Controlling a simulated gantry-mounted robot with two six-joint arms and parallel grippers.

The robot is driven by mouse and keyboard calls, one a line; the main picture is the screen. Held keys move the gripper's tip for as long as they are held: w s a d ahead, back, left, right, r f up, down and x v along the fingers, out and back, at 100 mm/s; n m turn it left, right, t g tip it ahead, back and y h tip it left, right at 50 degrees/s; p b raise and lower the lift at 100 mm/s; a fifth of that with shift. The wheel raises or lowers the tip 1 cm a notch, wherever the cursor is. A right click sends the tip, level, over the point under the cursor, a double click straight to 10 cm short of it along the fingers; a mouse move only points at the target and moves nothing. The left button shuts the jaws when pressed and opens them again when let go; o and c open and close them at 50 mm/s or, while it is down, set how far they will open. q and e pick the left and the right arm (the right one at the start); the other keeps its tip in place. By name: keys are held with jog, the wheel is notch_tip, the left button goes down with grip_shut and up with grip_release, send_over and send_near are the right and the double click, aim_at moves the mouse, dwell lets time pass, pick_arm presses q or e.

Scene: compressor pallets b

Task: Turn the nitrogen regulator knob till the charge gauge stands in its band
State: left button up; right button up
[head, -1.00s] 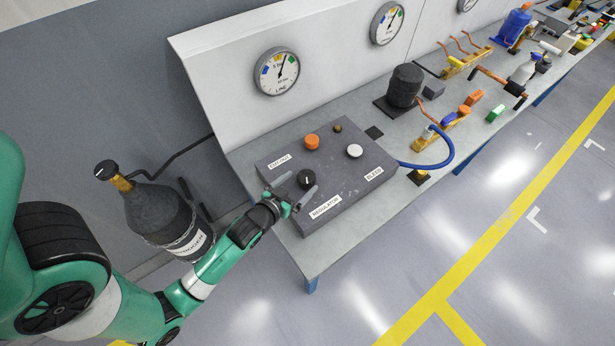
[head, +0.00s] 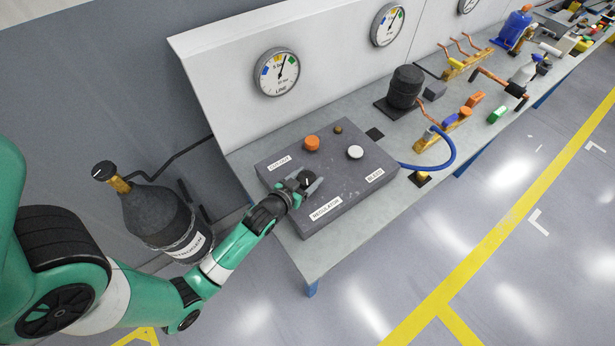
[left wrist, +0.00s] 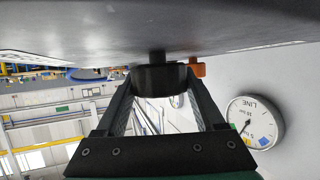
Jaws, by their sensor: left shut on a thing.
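The black regulator knob (head: 307,178) stands on the grey control box (head: 345,205), beside the REGULATOR label. My left gripper (head: 309,183) is shut on this knob. In the left wrist view the dark knob (left wrist: 160,79) sits between the two fingertips, under the box face. The LINE gauge (head: 277,72) is on the sloped panel, its needle pointing up and slightly right; it also shows upside down in the left wrist view (left wrist: 255,122). A second gauge (head: 388,25) is to its right; its label is too small to read. My right gripper is in neither view.
An orange knob (head: 312,143) by the CUTOUT label and a white knob (head: 355,152) by the BLEED label stand close on the box. A blue hose (head: 447,158) leaves its right side. A dark nitrogen cylinder (head: 160,213) stands left of the bench.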

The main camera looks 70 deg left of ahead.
pick_arm(q)
jog(key=shift+c, duration=0.9)
